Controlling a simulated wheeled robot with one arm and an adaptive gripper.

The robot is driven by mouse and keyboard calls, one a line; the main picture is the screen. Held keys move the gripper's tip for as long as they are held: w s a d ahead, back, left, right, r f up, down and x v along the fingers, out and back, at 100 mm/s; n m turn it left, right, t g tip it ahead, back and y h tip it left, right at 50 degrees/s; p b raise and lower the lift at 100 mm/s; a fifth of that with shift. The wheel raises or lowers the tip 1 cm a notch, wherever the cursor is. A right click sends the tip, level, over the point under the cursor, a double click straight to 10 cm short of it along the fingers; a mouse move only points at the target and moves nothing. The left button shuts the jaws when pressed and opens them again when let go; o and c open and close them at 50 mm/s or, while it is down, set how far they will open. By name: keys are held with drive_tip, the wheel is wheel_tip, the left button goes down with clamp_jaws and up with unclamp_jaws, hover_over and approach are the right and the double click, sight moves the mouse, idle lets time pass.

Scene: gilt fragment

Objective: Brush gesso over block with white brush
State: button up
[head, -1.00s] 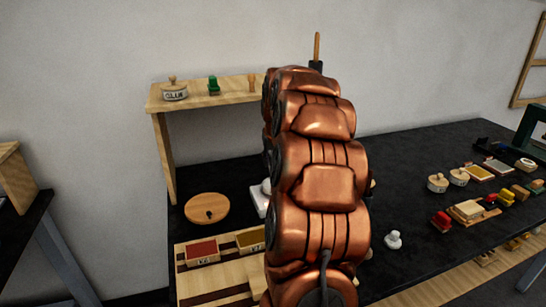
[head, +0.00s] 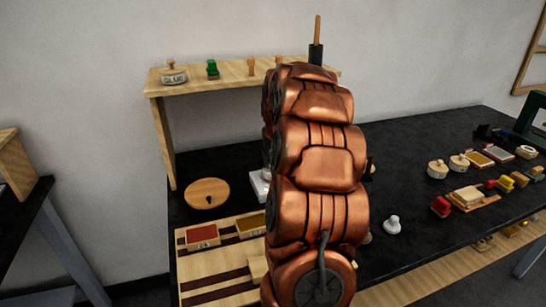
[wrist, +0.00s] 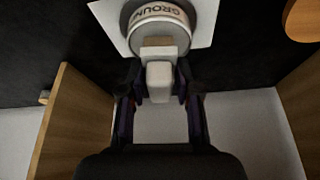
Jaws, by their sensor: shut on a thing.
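In the wrist view my gripper (wrist: 160,92) is shut on a pale, blunt piece (wrist: 159,76). It looks like the white brush, but its lower end is hidden. It lies in front of a round tub (wrist: 158,12) lettered "GROUN…", which stands on a white square plate (wrist: 203,22). Whether the held piece touches the tub I cannot tell. In the head view my arm hides the gripper and most of the plate (head: 259,186). A pale wooden block (head: 258,268), partly behind my arm, lies on a striped board (head: 205,280).
A round wooden disc (head: 207,193) lies behind. A wooden shelf (head: 225,82) bears a glue jar (head: 173,74). A white knobbed piece (head: 392,224) and several small tools stand to the right.

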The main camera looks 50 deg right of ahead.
drive_tip(key=shift+f+b, duration=0.3)
drive_tip(key=shift+f, duration=0.25)
idle(0.9)
drive_tip(key=shift+r, duration=0.15)
idle(0.4)
drive_tip(key=shift+r+p, duration=0.55)
drive_tip(key=shift+r, duration=2.85)
